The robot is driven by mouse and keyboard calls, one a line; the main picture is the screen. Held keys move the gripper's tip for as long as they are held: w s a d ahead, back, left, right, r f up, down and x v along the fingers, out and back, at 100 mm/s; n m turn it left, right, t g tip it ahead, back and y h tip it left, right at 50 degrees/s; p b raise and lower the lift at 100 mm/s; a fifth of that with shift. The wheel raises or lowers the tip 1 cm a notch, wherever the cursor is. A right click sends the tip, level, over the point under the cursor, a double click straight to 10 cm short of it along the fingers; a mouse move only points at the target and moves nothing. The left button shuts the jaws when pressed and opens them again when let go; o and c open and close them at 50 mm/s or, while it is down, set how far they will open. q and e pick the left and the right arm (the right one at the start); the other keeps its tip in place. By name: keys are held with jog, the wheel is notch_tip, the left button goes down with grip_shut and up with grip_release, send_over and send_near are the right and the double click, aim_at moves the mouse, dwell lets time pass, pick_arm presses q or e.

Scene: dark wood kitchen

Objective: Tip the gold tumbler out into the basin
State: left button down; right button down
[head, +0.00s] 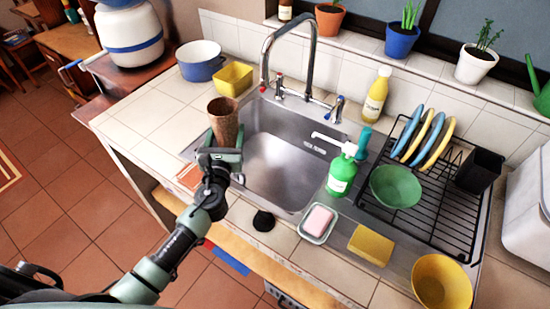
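The gold tumbler (223,121), a brownish cup, stands nearly upright with its open top up, at the left side of the basin. My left gripper (220,153) is at the tumbler's lower part and looks shut on it; the gripper hides the tumbler's bottom. I cannot see what is inside the tumbler. The steel basin (283,160) is just to the right of the tumbler and looks empty. My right gripper is not in view.
The tall faucet (311,60) rises behind the basin. A yellow container (234,78) and blue pot (200,62) are behind. A dish rack (436,205) is at right.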

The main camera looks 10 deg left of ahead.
pick_arm(q)
jog(key=shift+r, duration=0.3)
